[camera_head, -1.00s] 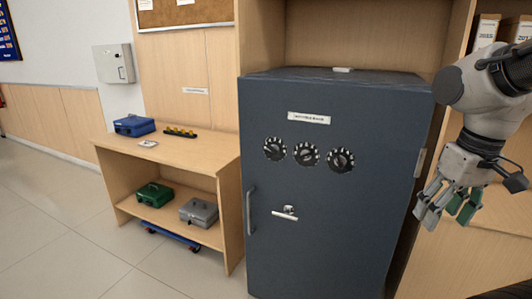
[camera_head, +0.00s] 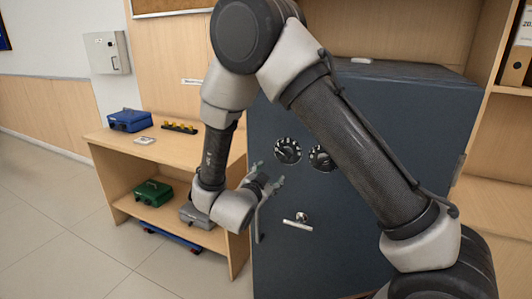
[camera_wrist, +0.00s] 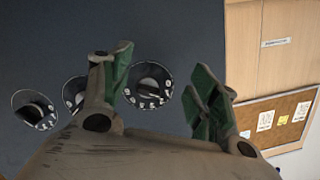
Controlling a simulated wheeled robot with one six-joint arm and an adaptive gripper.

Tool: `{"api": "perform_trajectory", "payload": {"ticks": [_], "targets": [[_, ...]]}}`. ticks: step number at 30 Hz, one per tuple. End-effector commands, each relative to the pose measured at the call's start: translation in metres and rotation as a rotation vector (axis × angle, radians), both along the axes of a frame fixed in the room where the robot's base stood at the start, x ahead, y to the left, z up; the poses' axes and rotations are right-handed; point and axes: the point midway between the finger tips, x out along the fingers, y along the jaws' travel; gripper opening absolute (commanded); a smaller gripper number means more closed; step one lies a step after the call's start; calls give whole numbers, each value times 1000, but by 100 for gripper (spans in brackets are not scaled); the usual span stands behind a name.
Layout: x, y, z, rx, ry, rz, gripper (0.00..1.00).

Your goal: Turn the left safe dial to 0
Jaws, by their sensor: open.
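The dark blue-grey safe (camera_head: 355,215) stands behind my arm in the head view. Its left dial (camera_head: 288,151) is black with white marks and shows fully. The middle dial (camera_head: 321,158) is partly covered by my arm, and the right dial is hidden. My gripper (camera_head: 268,175) is open and empty, just below and left of the left dial, apart from it. The wrist view is turned over, so the left dial (camera_wrist: 152,86) is the rightmost one there, seen between my open fingers (camera_wrist: 165,75). Its exact setting is too small to read.
The safe's vertical handle (camera_head: 257,220) is close below my gripper, and a lever handle (camera_head: 298,222) lies lower right. A wooden shelf unit (camera_head: 190,148) at left holds a blue box (camera_head: 130,120) and a green box (camera_head: 153,193). A corkboard (camera_wrist: 285,115) shows in the wrist view.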

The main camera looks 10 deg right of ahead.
Motion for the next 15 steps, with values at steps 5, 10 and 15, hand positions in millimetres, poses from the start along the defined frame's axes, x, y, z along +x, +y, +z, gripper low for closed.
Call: {"api": "perform_trajectory", "payload": {"ticks": [5, 10, 15], "targets": [[-11, -20, 38, -71, -147, -102, 61], [2, -32, 44, -75, -172, -111, 61], [26, -50, 43, -74, -171, -110, 61]]}}
